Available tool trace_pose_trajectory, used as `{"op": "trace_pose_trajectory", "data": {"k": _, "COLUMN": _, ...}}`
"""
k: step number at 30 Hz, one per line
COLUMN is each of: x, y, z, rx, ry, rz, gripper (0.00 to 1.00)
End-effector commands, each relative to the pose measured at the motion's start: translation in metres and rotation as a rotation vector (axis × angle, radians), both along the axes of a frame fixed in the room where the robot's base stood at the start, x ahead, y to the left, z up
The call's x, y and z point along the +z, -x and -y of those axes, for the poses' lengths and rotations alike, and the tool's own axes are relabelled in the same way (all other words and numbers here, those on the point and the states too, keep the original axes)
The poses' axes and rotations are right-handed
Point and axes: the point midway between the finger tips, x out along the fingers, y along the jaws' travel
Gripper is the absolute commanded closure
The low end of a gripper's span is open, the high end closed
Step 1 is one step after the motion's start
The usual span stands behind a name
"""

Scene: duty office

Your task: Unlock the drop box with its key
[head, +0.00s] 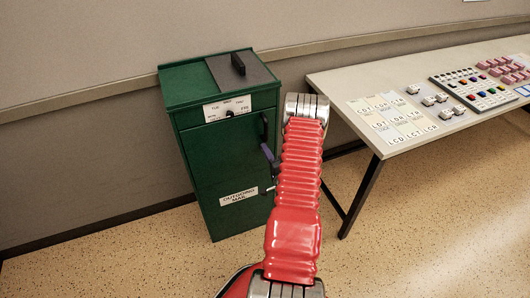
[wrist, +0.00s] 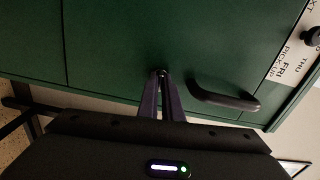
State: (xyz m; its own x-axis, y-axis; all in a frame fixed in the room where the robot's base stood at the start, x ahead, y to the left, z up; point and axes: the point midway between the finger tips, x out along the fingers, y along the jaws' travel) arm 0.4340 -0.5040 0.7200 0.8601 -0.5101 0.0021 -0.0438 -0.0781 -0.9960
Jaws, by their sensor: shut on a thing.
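The drop box (head: 195,160) is a green cabinet with a grey lid panel, standing against the wall in the head view. Its green front (wrist: 110,40) fills much of the wrist view, with a dark handle (wrist: 225,98). My gripper (wrist: 162,76) is shut, its two purplish fingers meeting at the front beside the handle. They close on a small dark thing, seemingly the key, mostly hidden by the fingertips. I cannot tell how deep it sits in the lock. In the head view my gripper (head: 268,154) shows partly below the handle, behind my red arm.
A pick-up dial plate (head: 228,109) is on the box's upper front, and an outgoing mail label (head: 239,196) is lower down. A table (head: 345,82) with letter cards and button panels stands to the right. The speckled floor in front is clear.

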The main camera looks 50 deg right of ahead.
Motion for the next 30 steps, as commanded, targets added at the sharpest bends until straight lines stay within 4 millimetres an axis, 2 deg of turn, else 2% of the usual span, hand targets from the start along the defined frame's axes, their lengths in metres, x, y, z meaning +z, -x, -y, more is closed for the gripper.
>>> {"op": "trace_pose_trajectory", "data": {"k": 9, "x": -0.0033, "y": -0.0003, "z": -0.0021, "rx": 0.004, "ry": -0.091, "rz": 0.045, "gripper": 1.0}}
{"op": "trace_pose_trajectory", "data": {"k": 21, "x": -0.0041, "y": 0.0003, "z": -0.002, "rx": 0.001, "ry": -0.098, "rz": 0.047, "gripper": 1.0}}
{"op": "trace_pose_trajectory", "data": {"k": 22, "x": -0.0041, "y": 0.0003, "z": -0.002, "rx": 0.001, "ry": -0.098, "rz": 0.047, "gripper": 0.93}}
{"op": "trace_pose_trajectory", "data": {"k": 30, "x": -0.0024, "y": 0.0005, "z": -0.0007, "rx": 0.0, "ry": -0.094, "rz": 0.05, "gripper": 0.76}}
